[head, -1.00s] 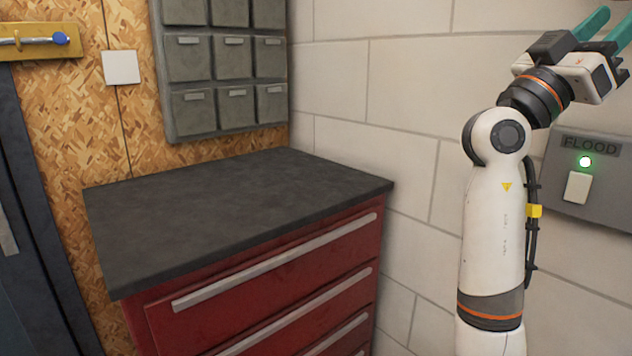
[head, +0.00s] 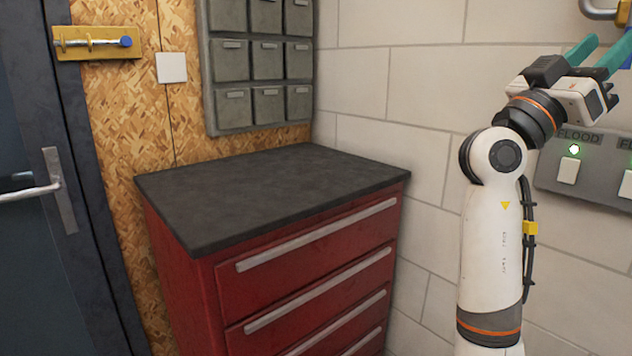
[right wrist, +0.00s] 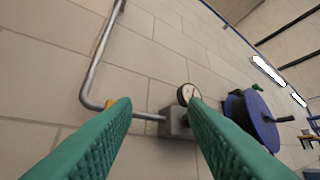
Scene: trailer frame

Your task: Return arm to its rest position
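My right arm (head: 490,230) stands raised at the right of the head view, in front of the block wall. Its right gripper (head: 604,52) is at the top right, with green fingers spread apart. The right wrist view shows the two green fingers (right wrist: 158,135) apart with nothing between them; the wall lies beyond. My left gripper is in neither view.
A red drawer cabinet (head: 310,255) with a bare dark top stands in the corner. Grey bins (head: 262,60) hang above it. A switch panel (head: 590,175) with green lights is behind my right arm. A dark door (head: 40,240) is at left. The wrist view shows a pipe (right wrist: 97,65), gauge (right wrist: 187,93) and blue reel (right wrist: 250,118).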

